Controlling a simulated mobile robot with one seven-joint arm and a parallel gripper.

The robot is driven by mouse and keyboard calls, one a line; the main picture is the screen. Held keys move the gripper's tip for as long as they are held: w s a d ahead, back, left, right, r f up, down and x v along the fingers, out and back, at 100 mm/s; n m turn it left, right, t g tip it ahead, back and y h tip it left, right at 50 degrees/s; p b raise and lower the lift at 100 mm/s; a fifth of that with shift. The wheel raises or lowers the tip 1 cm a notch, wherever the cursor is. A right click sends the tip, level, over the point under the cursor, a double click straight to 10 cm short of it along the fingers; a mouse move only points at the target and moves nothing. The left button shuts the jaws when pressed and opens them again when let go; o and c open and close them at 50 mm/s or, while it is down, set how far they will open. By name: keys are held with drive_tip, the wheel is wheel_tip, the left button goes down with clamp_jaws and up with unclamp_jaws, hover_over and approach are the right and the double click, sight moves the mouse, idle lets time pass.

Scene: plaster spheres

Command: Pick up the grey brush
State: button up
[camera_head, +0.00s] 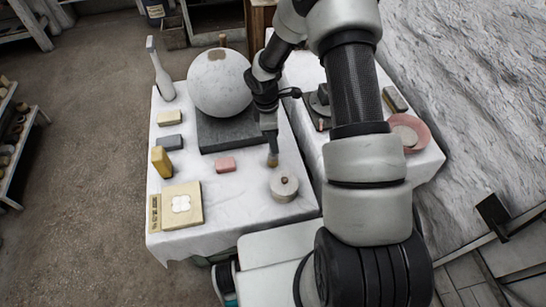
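A slim grey piece with a tan lower end, which looks like the grey brush (271,146), points down just below my gripper (267,112). It is near the right edge of the white-covered table (235,214), between the dark slab and a round pale disc. My dark gripper is at the top of this piece, and its fingers are too small and dark to make out. I cannot tell whether they are closed around it, or whether its tan end touches the cloth.
A large plaster sphere (219,83) rests on a dark slab (226,134). A pale bottle-shaped object (161,76) stands at the back left. A pink block (225,164), round disc (284,188) and cream box (182,204) are nearby. A second table (345,165) is right.

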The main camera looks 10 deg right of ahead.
drive_tip(key=shift+d+f+b, duration=0.1)
drive_tip(key=shift+f+b, duration=0.55)
drive_tip(key=shift+f, duration=2.1)
drive_tip(key=shift+c, duration=0.5)
drive_tip(key=shift+r, duration=0.1)
clamp_jaws()
